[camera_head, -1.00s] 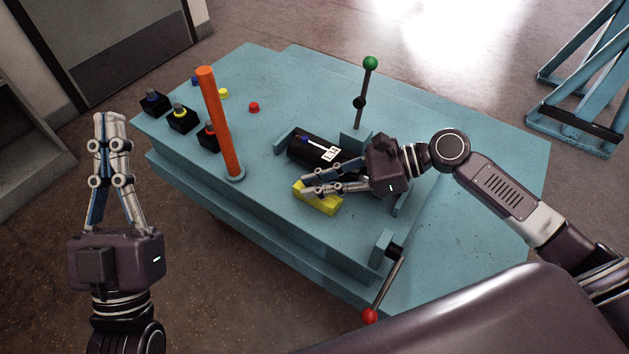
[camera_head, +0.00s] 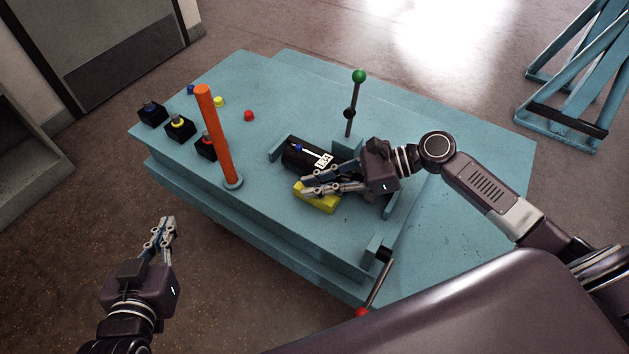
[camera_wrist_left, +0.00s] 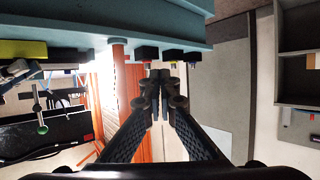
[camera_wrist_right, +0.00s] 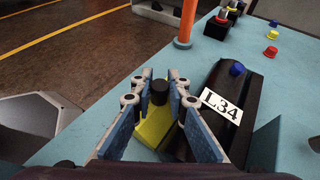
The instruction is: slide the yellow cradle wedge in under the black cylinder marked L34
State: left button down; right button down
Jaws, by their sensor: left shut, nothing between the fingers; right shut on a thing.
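The black cylinder (camera_head: 300,156) with the white L34 label (camera_head: 323,161) lies on the blue bench; it also shows in the right wrist view (camera_wrist_right: 250,95). The yellow cradle wedge (camera_head: 319,204) lies beside it on the near side. My right gripper (camera_head: 307,190) is shut on the black knob (camera_wrist_right: 158,90) on top of the wedge (camera_wrist_right: 153,128). The fingers hide part of the wedge, and I cannot tell whether it touches the cylinder. My left gripper (camera_head: 168,224) is shut and empty, off the bench's near left side.
An orange post (camera_head: 218,135) stands left of the cylinder. Several black blocks with coloured tops line the bench's left end. A green-knobbed lever (camera_head: 358,76) stands behind the cylinder; a red-knobbed lever (camera_head: 378,280) is at the near right. Blue brackets (camera_head: 347,144) flank the cylinder.

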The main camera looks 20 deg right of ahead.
jog(key=shift+w+d+r+p, duration=0.2)
jog(key=shift+w+r+p, duration=0.2)
jog(key=shift+p, duration=0.55)
jog(key=shift+w+d+f+p, duration=0.1)
jog(key=shift+d+p, duration=0.1)
jog(key=shift+p, duration=0.55)
pick_arm(q)
jog(key=s+a+f+g+y, duration=0.1)
jog(key=s+a+f+g, duration=0.2)
jog(key=s+f+g, duration=0.2)
jog(key=s+a+f+g+y, duration=0.1)
jog(key=s+a+f+g, duration=0.2)
jog(key=s, duration=0.9)
notch_tip(320, 180, down, 4)
jog(key=shift+r+n+g+y, duration=0.25)
jog(key=shift+n+g+y, duration=0.05)
jog(key=shift+g, duration=0.6)
pick_arm(e)
jog(key=c, duration=1.9)
grip_release()
jog(key=shift+d+f, duration=0.1)
jog(key=shift+o, duration=0.3)
jog(key=shift+f, duration=0.1)
jog(key=v, duration=1.2)
pick_arm(q)
jog(key=shift+s, duration=0.1)
pick_arm(e)
jog(key=shift+s+f, duration=0.1)
jog(key=shift+s, duration=0.15)
